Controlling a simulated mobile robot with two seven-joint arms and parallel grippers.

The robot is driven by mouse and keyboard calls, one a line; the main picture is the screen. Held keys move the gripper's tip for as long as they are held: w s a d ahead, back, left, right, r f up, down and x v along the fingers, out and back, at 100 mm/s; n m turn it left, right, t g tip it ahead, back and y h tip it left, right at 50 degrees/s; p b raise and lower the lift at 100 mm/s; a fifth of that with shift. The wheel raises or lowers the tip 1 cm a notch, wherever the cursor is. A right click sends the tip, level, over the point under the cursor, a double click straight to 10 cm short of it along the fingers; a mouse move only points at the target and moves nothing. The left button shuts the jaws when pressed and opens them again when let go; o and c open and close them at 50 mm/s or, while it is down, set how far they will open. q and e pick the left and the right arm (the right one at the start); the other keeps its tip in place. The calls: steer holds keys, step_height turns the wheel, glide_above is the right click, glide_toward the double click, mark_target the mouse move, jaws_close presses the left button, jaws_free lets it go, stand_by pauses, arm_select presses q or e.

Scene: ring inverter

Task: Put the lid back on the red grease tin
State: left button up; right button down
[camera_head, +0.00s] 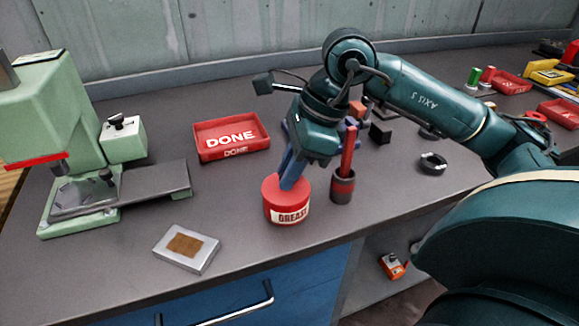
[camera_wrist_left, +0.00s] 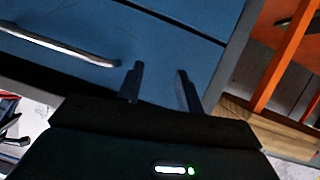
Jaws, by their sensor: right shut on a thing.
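The red grease tin (camera_head: 289,212) stands upright on the grey bench, its white GREASE label facing the front. Its red lid (camera_head: 272,187) is at the top of the tin, under my right gripper. My right gripper (camera_head: 289,182) points down at the lid and is shut on it; the fingers partly hide the top. I cannot tell whether the lid is fully seated. My left gripper (camera_wrist_left: 160,85) shows only in the left wrist view, open and empty, in front of the blue drawer fronts.
A dark holder (camera_head: 342,187) with a red handle stands close to the tin's right. A red DONE tray (camera_head: 231,153) lies behind left. A silver block with a brown pad (camera_head: 187,247) lies front left, near a green press (camera_head: 60,130). The bench between block and tin is clear.

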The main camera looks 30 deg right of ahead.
stand_by(0.6)
stand_by(0.3)
steer(key=c, duration=0.7)
jaws_free()
steer(key=shift+c, duration=0.2)
steer(key=shift+r+p, duration=2.5)
steer(key=shift+r, duration=1.05)
jaws_close()
